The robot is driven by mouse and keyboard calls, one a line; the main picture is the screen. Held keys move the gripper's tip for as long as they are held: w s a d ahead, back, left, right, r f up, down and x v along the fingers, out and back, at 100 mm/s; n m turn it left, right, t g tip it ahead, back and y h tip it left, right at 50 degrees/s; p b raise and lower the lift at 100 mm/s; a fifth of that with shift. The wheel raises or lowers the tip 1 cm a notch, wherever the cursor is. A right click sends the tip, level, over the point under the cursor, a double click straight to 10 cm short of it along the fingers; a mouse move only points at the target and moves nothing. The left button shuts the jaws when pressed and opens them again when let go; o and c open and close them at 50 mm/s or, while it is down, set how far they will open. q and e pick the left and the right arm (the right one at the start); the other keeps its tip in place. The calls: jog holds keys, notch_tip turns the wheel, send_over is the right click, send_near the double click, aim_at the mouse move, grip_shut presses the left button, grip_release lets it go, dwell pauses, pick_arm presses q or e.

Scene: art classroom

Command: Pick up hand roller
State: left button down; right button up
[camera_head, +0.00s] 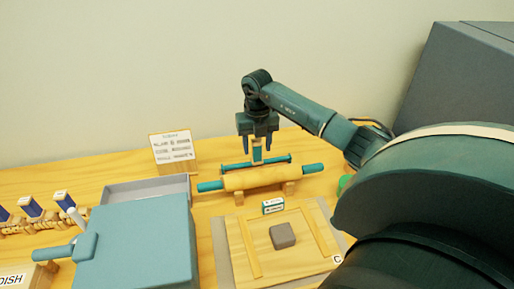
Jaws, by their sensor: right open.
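A slim teal roller bar (278,159) lies behind a wooden rolling pin (256,178) with teal handles, which rests on small wooden supports. My right gripper (258,147) points down over the bar. Its fingers are open, one on each side of the upright piece. I cannot tell whether they touch it. The roller's lower part is partly hidden by the rolling pin. My left gripper is not in view.
A teal box-like unit (145,245) with a side handle stands at front left, before a grey tray (148,190). A wooden framed board (240,240) holds a grey block (282,236). A sign (173,147) stands behind. A green item (344,182) is partly hidden by my arm.

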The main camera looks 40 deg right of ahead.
jog(key=shift+f, duration=0.55)
jog(key=shift+w, duration=0.1)
grip_shut()
